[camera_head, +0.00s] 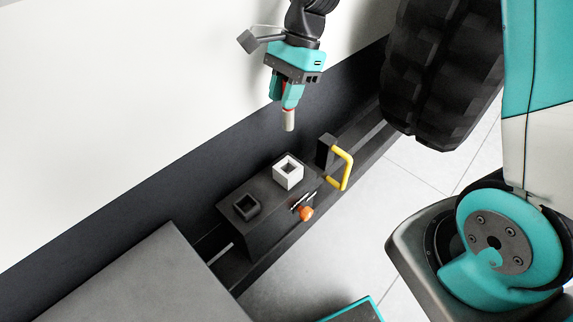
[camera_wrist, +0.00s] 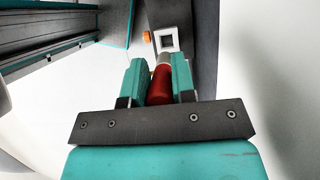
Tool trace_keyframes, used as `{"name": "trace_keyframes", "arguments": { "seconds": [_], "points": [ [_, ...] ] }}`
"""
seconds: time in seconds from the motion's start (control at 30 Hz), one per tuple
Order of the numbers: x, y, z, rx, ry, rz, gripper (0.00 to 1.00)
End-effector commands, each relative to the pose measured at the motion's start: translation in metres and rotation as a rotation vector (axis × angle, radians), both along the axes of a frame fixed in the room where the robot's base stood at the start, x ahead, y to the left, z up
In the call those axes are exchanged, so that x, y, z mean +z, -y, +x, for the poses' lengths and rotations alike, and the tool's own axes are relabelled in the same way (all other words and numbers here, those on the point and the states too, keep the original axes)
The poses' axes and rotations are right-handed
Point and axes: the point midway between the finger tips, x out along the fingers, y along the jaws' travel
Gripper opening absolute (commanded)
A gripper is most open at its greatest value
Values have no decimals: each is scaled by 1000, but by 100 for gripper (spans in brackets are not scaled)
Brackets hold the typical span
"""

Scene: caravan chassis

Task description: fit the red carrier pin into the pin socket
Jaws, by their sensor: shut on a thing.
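My gripper (camera_head: 288,103) is shut on the red carrier pin and points down above the dark chassis block. In the wrist view the red body of the pin (camera_wrist: 160,86) sits between the two teal fingers. In the head view its pale grey end (camera_head: 289,120) sticks out below the fingers, roughly upright. A white square socket (camera_head: 288,183) with a dark opening stands on the block, below the pin and apart from it. This white socket also shows in the wrist view (camera_wrist: 176,40), just beyond the pin's tip. A black square socket (camera_head: 246,207) stands on the same block, nearer the front left.
An orange knob (camera_head: 306,214) is on the block's side. A yellow handle (camera_head: 346,170) with a black post (camera_head: 326,152) stands right of the white socket. A large tyre (camera_head: 440,75) is at upper right. A pale wall (camera_head: 120,90) runs along the left.

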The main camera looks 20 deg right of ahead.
Motion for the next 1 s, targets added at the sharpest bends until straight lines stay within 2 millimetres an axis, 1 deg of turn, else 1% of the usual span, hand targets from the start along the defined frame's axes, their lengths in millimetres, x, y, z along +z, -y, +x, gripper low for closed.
{"name": "trace_keyframes", "arguments": {
  "seconds": [0.03, 0.2, 0.3, 0.4, 0.5, 0.67, 0.83, 0.9, 1.0],
  "points": [
    [-15, 0, -2, 2, -10, 0, 0],
    [-64, 0, -2, 2, -10, -2, 0],
    [-91, 0, -2, 3, -9, -1, 0],
    [-113, 0, -1, 3, -7, -1, 0],
    [-128, 0, -1, 4, -4, -1, 0],
    [-142, 0, -1, 2, -3, 0, 0],
    [-166, 0, -1, 3, -4, -2, 0],
    [-172, 0, 0, 3, -3, -1, 0],
    [-174, 0, 0, 3, 1, -1, 0]
  ]
}}
